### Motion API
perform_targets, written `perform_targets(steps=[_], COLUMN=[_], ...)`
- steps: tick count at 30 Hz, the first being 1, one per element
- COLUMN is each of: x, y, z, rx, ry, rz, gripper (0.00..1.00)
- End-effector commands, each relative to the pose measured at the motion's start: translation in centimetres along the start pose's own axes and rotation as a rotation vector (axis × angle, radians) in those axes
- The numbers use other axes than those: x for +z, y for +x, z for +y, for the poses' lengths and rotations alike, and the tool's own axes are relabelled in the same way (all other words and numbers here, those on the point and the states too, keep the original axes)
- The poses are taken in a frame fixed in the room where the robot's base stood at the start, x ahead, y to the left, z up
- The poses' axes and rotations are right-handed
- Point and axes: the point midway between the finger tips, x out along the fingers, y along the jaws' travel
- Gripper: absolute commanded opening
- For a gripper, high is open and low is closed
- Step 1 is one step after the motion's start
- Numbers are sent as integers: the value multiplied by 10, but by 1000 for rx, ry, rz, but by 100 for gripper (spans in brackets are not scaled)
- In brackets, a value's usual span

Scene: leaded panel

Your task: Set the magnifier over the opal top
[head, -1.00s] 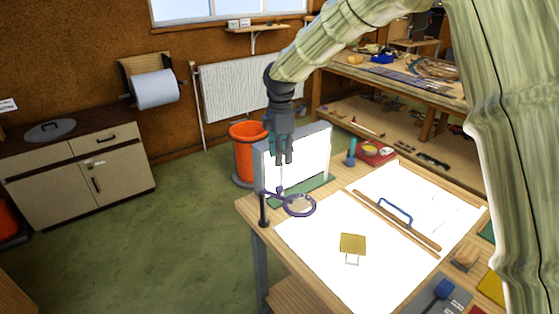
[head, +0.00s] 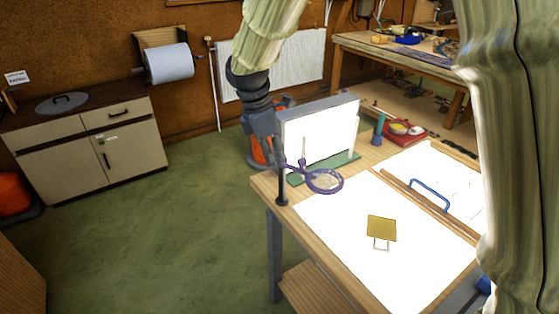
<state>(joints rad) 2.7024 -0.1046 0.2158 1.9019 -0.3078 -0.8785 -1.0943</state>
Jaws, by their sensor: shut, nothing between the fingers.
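The magnifier (head: 325,181) is a purple ring with a lens on a short arm. The arm joins a dark upright post (head: 282,187) at the table's left corner. In the picture, the ring overlaps the left edge of the glowing white top (head: 330,220), which I take as the opal top. I cannot tell its height above it. My gripper (head: 279,157) is shut and empty, pointing down just left of the thin upright knob on the magnifier's arm. The fingertips are small and dark, and I cannot tell whether they touch the arm.
A lit upright panel (head: 322,133) stands on a green base behind the magnifier. An amber glass square (head: 381,228) lies on the white top. A wooden bar with a blue handle (head: 430,192) crosses it at right.

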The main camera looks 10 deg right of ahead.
Motion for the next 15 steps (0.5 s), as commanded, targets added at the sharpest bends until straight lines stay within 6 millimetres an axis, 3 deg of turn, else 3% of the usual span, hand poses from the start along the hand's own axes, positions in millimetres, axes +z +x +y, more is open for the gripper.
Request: perform_targets(steps=[15], x=[1], y=[80], z=[0], rx=[-3], ry=[-2], rz=[-1], gripper=[0])
